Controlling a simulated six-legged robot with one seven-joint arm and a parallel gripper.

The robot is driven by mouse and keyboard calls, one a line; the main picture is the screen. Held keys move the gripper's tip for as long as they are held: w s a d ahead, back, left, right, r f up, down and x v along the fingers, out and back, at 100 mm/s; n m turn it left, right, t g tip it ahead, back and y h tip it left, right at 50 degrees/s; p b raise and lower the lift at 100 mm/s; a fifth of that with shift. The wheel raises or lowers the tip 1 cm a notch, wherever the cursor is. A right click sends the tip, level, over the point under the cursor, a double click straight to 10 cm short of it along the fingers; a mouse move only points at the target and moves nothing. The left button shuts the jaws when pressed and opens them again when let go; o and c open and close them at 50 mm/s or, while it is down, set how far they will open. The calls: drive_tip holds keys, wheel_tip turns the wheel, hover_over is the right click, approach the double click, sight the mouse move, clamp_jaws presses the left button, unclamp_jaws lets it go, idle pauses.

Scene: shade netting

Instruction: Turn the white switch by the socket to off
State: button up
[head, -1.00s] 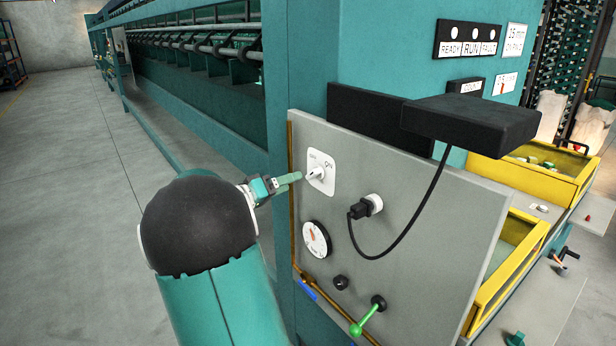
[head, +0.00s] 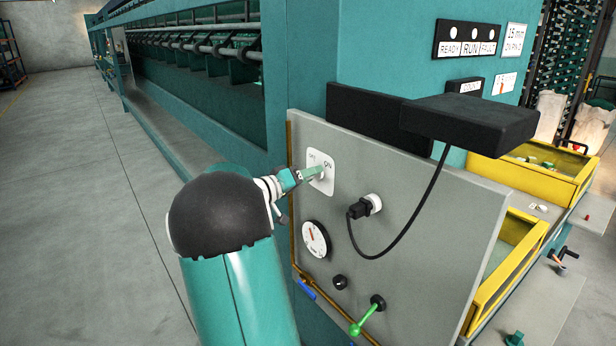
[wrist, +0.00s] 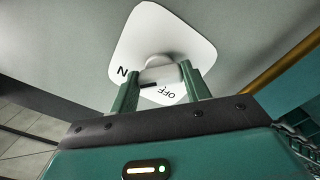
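The white switch (wrist: 160,72) is a knob on a white square plate marked OFF and ON, on the grey panel left of the socket. In the wrist view a black mark on the knob sits between the N of ON and OFF. My gripper (wrist: 161,75) has its green fingers on either side of the knob; I cannot tell whether they press on it. In the head view my gripper (head: 323,171) reaches the switch plate (head: 322,187) from the left and hides most of the knob. The white socket (head: 376,202) holds a black plug.
A black cable runs from the plug (head: 358,209) to a black box (head: 470,120) jutting out above. Below the switch are a round dial (head: 315,239), a black knob (head: 340,282) and a green-handled lever (head: 366,318). Open floor (head: 80,220) lies left.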

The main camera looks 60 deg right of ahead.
drive_tip(key=shift+w+n, duration=0.1)
drive_tip(key=shift+n, duration=0.2)
drive_tip(key=n, duration=1.7)
idle(0.3)
drive_tip(key=shift+n, duration=0.3)
drive_tip(key=shift+c, duration=0.3)
drive_tip(key=shift+o, duration=0.2)
drive_tip(key=shift+a, duration=0.1)
drive_tip(key=o, duration=1)
drive_tip(key=shift+c, duration=0.2)
